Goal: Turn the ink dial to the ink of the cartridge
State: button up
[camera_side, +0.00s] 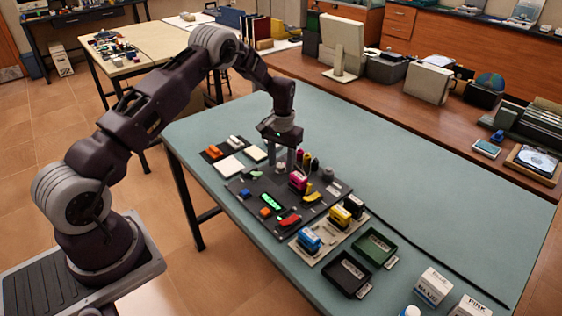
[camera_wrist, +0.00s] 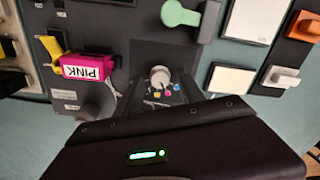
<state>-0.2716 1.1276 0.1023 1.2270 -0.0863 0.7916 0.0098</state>
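The ink dial (camera_wrist: 160,77) is a pale round knob on a dark plate in the wrist view. Small coloured marks, including pink, yellow and blue, sit beside it on my gripper's side. I cannot tell which mark the dial points to. The pink cartridge (camera_wrist: 88,67), labelled PINK, stands left of the dial in a yellow-and-dark holder; it also shows in the side view (camera_side: 298,181). My gripper (camera_wrist: 160,88) points down over the panel, its fingers apart on either side of the dial with nothing visibly held.
A green lever (camera_wrist: 180,14) and white pads (camera_wrist: 231,79) lie near the dial. In the side view, blue, yellow and black cartridges stand on a rack (camera_side: 303,249), with a green tray (camera_side: 374,247) and a black tray (camera_side: 347,274) beside it. The table's right side is mostly clear.

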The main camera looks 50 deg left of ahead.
aim_at(282, 165)
notch_tip(282, 165, up, 7)
jog(key=shift+d+r, duration=0.1)
dwell(0.5)
jog(key=s+d+r+m+t, duration=0.1)
jog(key=s+d+r, duration=0.3)
jog(key=r, duration=0.4)
jog(key=s+d+r+t, duration=0.1)
jog(key=s+d+r, duration=0.25)
jog(key=r, duration=0.35)
jog(key=s+d+r+m+t, duration=0.1)
jog(key=s+d+r, duration=0.2)
jog(key=s+r, duration=0.35)
jog(key=s+d+r+m+t, duration=0.1)
jog(key=s+d, duration=0.2)
jog(key=s, duration=0.7)
jog(key=s+d+r+m+t, duration=0.1)
jog(key=s+d, duration=0.2)
jog(key=s, duration=0.8)
jog(key=shift+d+t, duration=0.2)
jog(key=shift+t, duration=0.2)
